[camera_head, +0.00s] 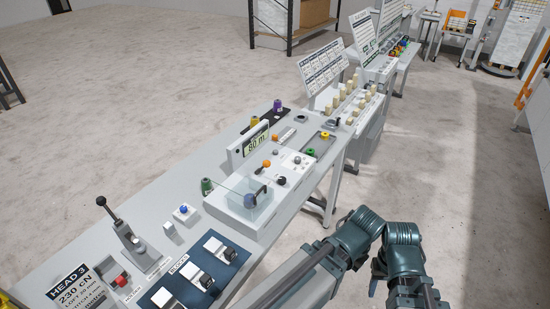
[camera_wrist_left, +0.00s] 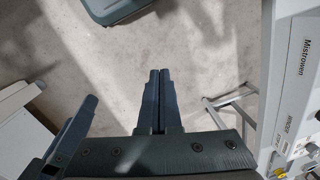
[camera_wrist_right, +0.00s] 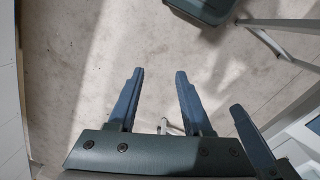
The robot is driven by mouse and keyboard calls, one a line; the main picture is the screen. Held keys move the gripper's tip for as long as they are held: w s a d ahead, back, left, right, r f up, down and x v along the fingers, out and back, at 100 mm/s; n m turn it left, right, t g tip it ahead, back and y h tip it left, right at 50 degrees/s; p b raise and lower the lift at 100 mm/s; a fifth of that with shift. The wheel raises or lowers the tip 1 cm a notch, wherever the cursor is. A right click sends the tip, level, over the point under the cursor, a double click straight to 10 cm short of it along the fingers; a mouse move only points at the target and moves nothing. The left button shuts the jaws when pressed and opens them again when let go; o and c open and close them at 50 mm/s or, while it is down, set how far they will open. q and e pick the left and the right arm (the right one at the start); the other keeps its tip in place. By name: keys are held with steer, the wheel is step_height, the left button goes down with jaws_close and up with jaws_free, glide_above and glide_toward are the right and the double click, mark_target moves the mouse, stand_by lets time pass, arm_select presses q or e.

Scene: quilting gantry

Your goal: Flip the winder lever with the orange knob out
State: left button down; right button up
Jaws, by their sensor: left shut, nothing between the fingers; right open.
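A small orange knob (camera_head: 266,164) sits on a short dark lever on top of the white winder box (camera_head: 238,211), in the middle of the head view. A clear cover (camera_head: 262,208) stands on this box near a dark blue ball. My left gripper (camera_wrist_left: 159,72) is shut and empty over bare floor in the left wrist view. My right gripper (camera_wrist_right: 159,72) is open, its fingers apart with only floor between them. Both arms are low at the right in the head view, off the bench and apart from the lever.
The long grey bench (camera_head: 105,237) carries an "80 m" display (camera_head: 256,141), a second orange piece (camera_head: 275,138), an upright black-knobbed lever (camera_head: 120,222) and several black switches. Sign boards and cream spools stand farther back. The floor right of the bench is mostly clear.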

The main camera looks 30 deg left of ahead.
arm_select(q)
steer(key=shift+s+d, duration=0.1)
arm_select(e)
steer(key=shift+o, duration=0.3)
steer(key=shift+s+d, duration=0.1)
steer(key=shift+o, duration=1.2)
steer(key=shift+r+p, duration=0.6)
arm_select(q)
steer(key=w+a+r+m+t+y+p, duration=0.1)
steer(key=w+a+r+m+t+y, duration=0.1)
steer(key=w+a, duration=1.2)
steer(key=w+a+r+m+t+y, duration=0.2)
steer(key=w+a+r, duration=0.4)
steer(key=w+a, duration=0.8)
steer(key=shift+w+r+m+y+p, duration=0.2)
steer(key=shift+w+m+y+p, duration=0.25)
steer(key=shift+m+y, duration=0.5)
arm_select(e)
steer(key=shift+r, duration=0.85)
arm_select(q)
steer(key=shift+w, duration=0.1)
